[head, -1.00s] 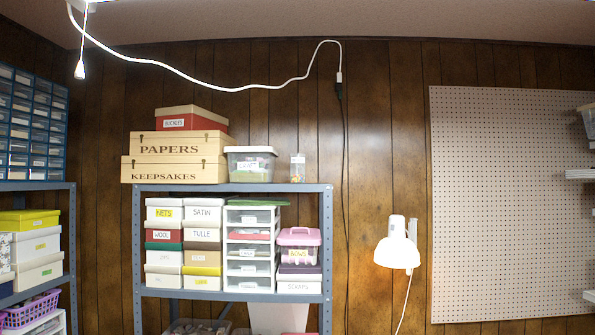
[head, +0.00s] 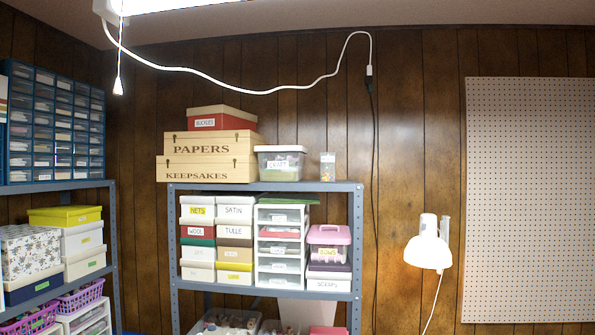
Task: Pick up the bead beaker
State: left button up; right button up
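A small clear beaker (head: 328,167) with a white label and some yellow and orange bits in its bottom stands upright on the top of the grey metal shelf unit (head: 266,187), near its right end. It looks like the bead beaker, but its label is too small to read. It stands just right of the clear craft bin (head: 280,163), with a small gap between them. Neither of my grippers is in the head view.
Wooden boxes (head: 208,170) marked PAPERS and KEEPSAKES and a red buckles box (head: 221,118) fill the shelf top's left. A white lamp (head: 428,250) stands out right of the shelf. A cord (head: 374,230) hangs on the wall behind. A drawer cabinet (head: 55,125) is at left.

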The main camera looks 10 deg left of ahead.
aim_at(327, 159)
jog(key=u, duration=1.35)
jog(key=i, duration=2.1)
jog(key=z, duration=0.9)
jog(key=i, duration=0.7)
jog(key=z, duration=1.15)
jog(key=i, duration=0.25)
jog(key=z, duration=0.05)
